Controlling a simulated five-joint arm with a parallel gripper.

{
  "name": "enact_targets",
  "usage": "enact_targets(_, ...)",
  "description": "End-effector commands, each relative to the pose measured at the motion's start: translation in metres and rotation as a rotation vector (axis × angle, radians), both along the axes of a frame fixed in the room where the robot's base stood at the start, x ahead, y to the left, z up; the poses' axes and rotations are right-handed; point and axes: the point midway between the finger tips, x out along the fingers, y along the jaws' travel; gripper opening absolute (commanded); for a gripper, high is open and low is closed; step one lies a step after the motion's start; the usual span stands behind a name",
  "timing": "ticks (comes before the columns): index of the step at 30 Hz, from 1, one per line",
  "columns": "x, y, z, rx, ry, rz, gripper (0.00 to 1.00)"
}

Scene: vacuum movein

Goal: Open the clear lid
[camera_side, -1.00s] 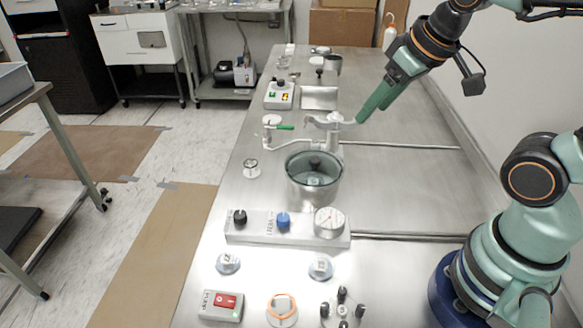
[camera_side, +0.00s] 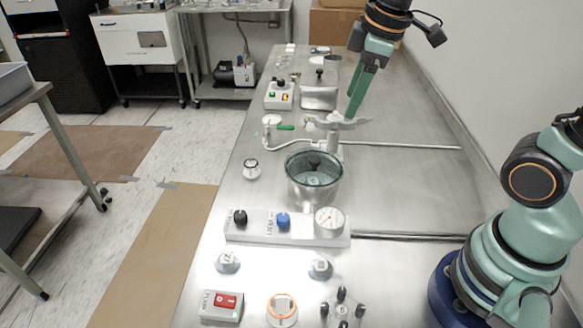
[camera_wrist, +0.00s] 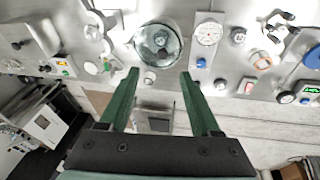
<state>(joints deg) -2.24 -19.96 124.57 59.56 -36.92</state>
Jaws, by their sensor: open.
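The clear lid (camera_side: 316,180) is a round see-through disc with a dark knob. It lies on the metal pot (camera_side: 314,195) in the middle of the bench. The lid also shows at the top centre of the wrist view (camera_wrist: 158,57). My gripper (camera_side: 351,117) points down with green fingers, behind and to the right of the lid in the side view, apart from it. In the wrist view my gripper (camera_wrist: 160,73) shows its fingers spread with nothing between them.
A pale clamp arm (camera_side: 338,124) stands behind the pot, close to my fingertips in the side view. A panel with a blue knob (camera_side: 283,219) and a gauge (camera_side: 329,221) is in front. The bench right of the pot is clear.

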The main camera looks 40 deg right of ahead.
Motion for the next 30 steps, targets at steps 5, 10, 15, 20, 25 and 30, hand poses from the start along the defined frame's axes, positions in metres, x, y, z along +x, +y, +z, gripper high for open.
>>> enact_targets(5,0.031,0.010,-0.012,-0.084,0.126,0.387,0.64)
enact_targets(10,0.053,0.018,-0.027,-0.121,0.210,0.691,0.64)
enact_targets(15,0.063,0.022,-0.036,-0.131,0.249,0.851,0.64)
enact_targets(20,0.065,0.023,-0.044,-0.132,0.257,0.887,0.64)
enact_targets(25,0.063,0.022,-0.068,-0.131,0.259,0.885,0.64)
enact_targets(30,0.063,0.022,-0.102,-0.130,0.259,0.883,0.64)
